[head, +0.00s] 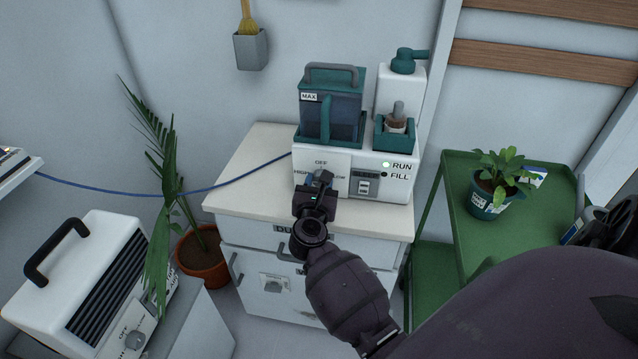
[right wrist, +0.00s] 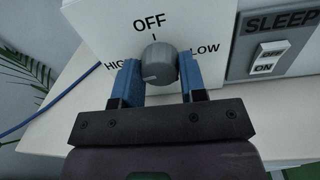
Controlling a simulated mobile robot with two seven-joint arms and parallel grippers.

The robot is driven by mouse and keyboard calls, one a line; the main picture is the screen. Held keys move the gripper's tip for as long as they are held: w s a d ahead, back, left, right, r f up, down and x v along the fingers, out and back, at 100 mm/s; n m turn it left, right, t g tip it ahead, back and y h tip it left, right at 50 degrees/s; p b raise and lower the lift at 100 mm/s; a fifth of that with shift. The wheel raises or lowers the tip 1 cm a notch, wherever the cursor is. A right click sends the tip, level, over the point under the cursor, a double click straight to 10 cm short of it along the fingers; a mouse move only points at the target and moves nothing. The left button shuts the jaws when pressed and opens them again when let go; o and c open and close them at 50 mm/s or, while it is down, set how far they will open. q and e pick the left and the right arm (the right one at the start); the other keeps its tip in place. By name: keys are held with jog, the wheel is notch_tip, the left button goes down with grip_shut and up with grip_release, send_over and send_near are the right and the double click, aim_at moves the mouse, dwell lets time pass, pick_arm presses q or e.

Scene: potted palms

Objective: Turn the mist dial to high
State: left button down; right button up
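The mist dial (right wrist: 159,64) is a grey round knob on the white front of the humidifier (head: 394,160). OFF is printed above it, HIGH to its left and LOW to its right. In the head view my right gripper (head: 320,180) covers most of the dial. My left gripper is not in view.
The humidifier stands on a white cabinet (head: 250,185), with a SLEEP switch (right wrist: 270,58) right of the dial. A blue cable (head: 190,192) runs left. A green cart (head: 455,215) holds a potted plant (head: 493,190). A heater (head: 85,270) and potted palm (head: 203,262) stand left.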

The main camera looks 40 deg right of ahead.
jog(key=c, duration=0.3)
jog(key=shift+f+m+b, duration=0.3)
jog(key=shift+m+b, duration=0.2)
jog(key=shift+m, duration=0.1)
jog(key=shift+c, duration=0.2)
jog(key=shift+r, duration=0.3)
jog(key=o, duration=0.9)
